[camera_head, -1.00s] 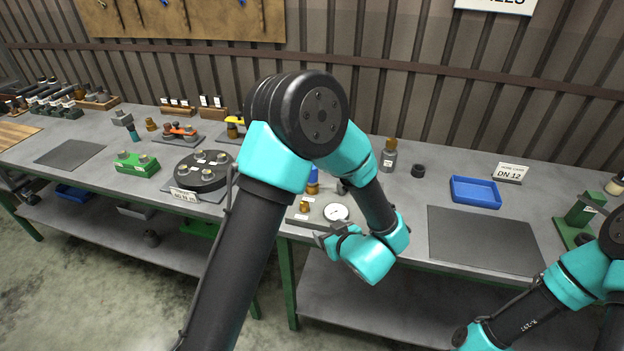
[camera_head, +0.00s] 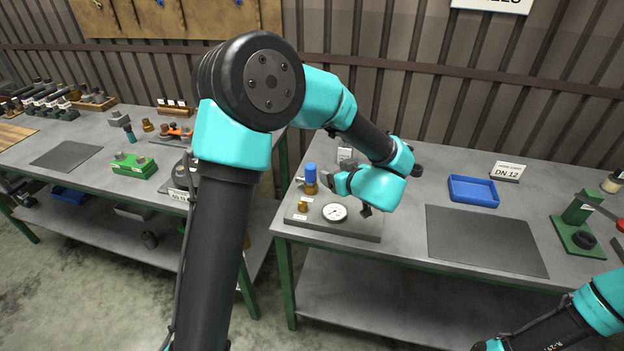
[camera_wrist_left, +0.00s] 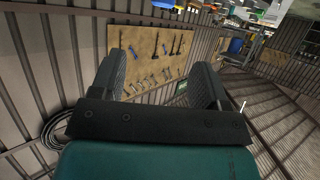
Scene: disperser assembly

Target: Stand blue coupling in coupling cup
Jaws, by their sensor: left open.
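A blue-topped piece with a brass-coloured lower part (camera_head: 310,172) stands upright at the back left of a grey board (camera_head: 352,229); the blue top looks like the blue coupling. I cannot tell whether the brass part under it is the coupling cup. My left gripper (camera_head: 328,182) is just right of this piece, roughly level with its brass part and pointing left. In the left wrist view its jaws (camera_wrist_left: 165,85) are wide apart with nothing between them. My right arm shows at the lower right, its gripper outside the picture.
The grey board also holds a white dial gauge (camera_head: 334,212) and a small brass fitting (camera_head: 303,206). A blue tray (camera_head: 473,190), a dark mat (camera_head: 485,241) and a green stand (camera_head: 578,222) are to the right. A gap separates the two benches.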

